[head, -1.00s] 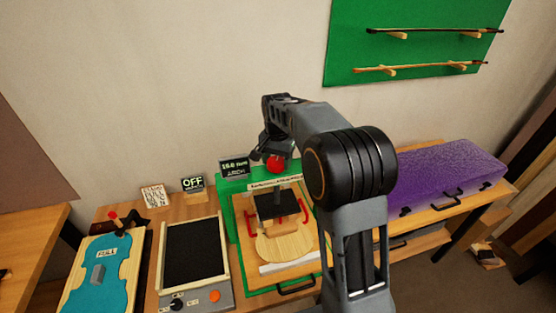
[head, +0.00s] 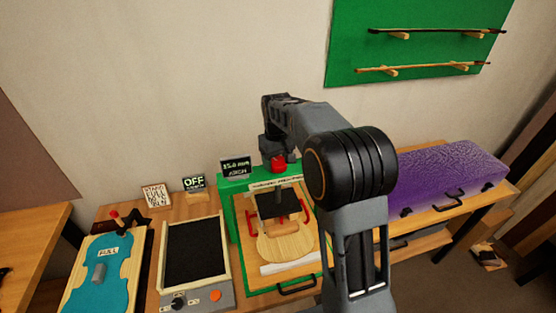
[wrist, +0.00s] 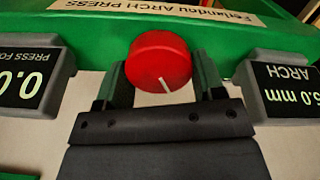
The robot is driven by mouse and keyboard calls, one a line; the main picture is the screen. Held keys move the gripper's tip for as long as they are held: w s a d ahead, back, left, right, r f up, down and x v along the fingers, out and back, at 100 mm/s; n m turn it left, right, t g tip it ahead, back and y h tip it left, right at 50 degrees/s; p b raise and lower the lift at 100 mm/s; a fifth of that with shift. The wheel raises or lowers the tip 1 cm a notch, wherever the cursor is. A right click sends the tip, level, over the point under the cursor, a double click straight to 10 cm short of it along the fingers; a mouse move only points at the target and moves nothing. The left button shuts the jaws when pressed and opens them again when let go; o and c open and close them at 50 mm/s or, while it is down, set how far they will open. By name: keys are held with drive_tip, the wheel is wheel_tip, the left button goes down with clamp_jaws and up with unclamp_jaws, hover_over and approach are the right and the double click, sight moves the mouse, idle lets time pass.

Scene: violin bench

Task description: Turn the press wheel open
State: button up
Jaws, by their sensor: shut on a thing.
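The press wheel is a red round knob (head: 278,164) on top of the green arch press (head: 232,184) in the head view. In the wrist view the red wheel (wrist: 158,60), with a white pointer line, sits between my two dark fingers. My gripper (wrist: 160,85) is shut on it, one finger on each side. In the wrist view a force display (wrist: 30,80) shows 0.0, partly cut off. A black press plate (head: 277,204) is above a pale wooden piece (head: 284,246).
A purple case (head: 448,175) lies at right. Bows hang on a green wall board (head: 415,20).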

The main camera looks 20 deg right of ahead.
sight(276, 161)
drive_tip(key=n, duration=0.6)
drive_tip(key=shift+a+n, duration=0.15)
drive_tip(key=shift+n, duration=0.15)
drive_tip(key=n, duration=0.6)
drive_tip(key=shift+s+r, duration=0.1)
drive_tip(key=shift+s, duration=0.05)
idle(0.3)
drive_tip(key=o, duration=0.9)
wheel_tip(276, 161, up, 14)
drive_tip(key=shift+f+b, duration=0.15)
drive_tip(key=shift+b, duration=0.35)
